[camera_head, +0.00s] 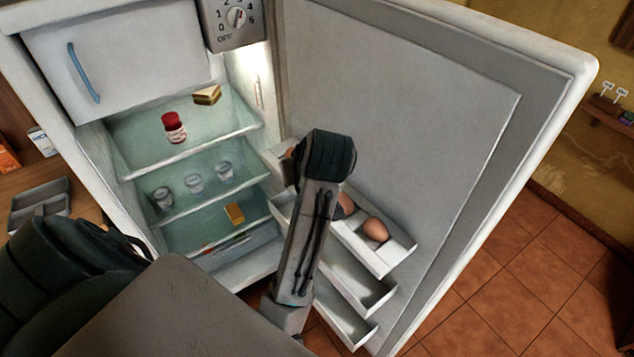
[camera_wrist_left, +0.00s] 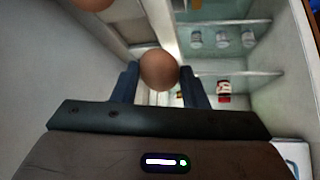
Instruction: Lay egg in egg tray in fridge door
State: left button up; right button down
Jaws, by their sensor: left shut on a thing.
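My left gripper (camera_wrist_left: 159,88) is shut on a brown egg (camera_wrist_left: 159,70), which sits between its two fingers. In the head view my left arm reaches to the fridge door, and its wrist hides most of the gripper. The white egg tray (camera_head: 388,262) is a shelf on the inside of the open door. One brown egg (camera_head: 375,230) lies in its right part, and another egg (camera_head: 346,203) beside it is partly hidden by my arm. An egg (camera_wrist_left: 92,3) also shows at the top of the wrist view. My right gripper is not in view.
The fridge door (camera_head: 400,90) stands wide open to the right. Lower door shelves (camera_head: 365,298) lie below the tray. A grey tray (camera_head: 38,203) lies on the left counter.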

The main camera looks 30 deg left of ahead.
pick_arm(q)
jog(key=w, duration=0.3)
jog(key=shift+w+d+p, duration=0.15)
jog(key=shift+p, duration=0.2)
jog(key=shift+w+f, duration=0.1)
jog(key=shift+w, duration=0.1)
jog(key=shift+f+p, duration=0.5)
jog(key=shift+f, duration=1.3)
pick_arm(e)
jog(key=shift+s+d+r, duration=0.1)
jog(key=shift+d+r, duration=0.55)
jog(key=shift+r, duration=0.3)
pick_arm(q)
jog(key=shift+f, duration=0.1)
